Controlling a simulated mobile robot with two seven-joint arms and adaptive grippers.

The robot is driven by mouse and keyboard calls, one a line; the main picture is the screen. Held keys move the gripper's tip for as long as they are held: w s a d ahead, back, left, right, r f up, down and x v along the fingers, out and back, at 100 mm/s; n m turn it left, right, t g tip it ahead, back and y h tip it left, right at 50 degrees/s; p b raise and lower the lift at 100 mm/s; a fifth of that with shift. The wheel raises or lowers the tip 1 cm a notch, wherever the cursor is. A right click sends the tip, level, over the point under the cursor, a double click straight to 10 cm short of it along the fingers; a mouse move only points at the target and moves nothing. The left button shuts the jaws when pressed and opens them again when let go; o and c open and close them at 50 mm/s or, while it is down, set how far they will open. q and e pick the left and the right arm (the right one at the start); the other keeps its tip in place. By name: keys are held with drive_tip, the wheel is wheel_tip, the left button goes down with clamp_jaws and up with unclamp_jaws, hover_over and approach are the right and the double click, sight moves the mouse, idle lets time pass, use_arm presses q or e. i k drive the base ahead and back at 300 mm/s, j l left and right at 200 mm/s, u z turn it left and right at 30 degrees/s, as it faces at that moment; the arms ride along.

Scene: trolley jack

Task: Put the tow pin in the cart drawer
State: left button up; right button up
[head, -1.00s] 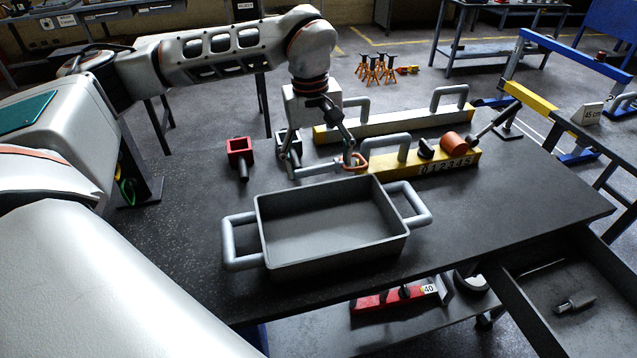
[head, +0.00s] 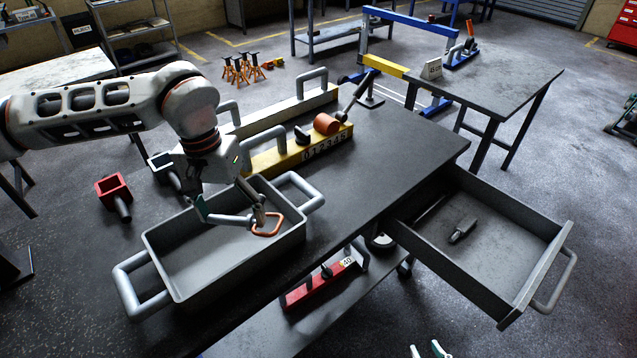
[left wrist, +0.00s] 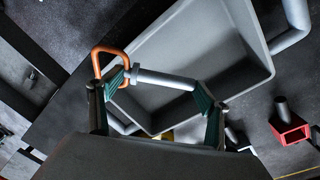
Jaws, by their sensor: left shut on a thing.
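The tow pin is a grey rod (head: 228,219) with an orange ring (head: 267,226) at one end. My left gripper (head: 232,212) is shut on it and holds it roughly level above the grey tray, the ring towards the tray's right end. In the left wrist view the rod (left wrist: 163,80) spans between the two fingers, its ring (left wrist: 97,62) beyond the left finger. The cart drawer (head: 541,272) is pulled out at the right, with a small grey tool (head: 463,230) on its floor. My right gripper (head: 427,350) shows only its separated tips at the bottom edge, open and empty.
The grey tray (head: 170,290) with two side handles stands on the dark bench top (head: 400,150). A numbered yellow block (head: 285,153) and a red socket piece (head: 113,188) stand behind it. The bench top between tray and drawer is clear. A red bar (head: 318,285) lies on the lower shelf.

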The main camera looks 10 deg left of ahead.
sight(495, 257)
drive_tip(key=z, duration=1)
drive_tip(key=i+l+z, duration=0.1)
drive_tip(key=i+l, duration=0.3)
drive_tip(key=i+l+z, duration=0.1)
drive_tip(key=i+l, duration=0.25)
drive_tip(key=i, duration=0.3)
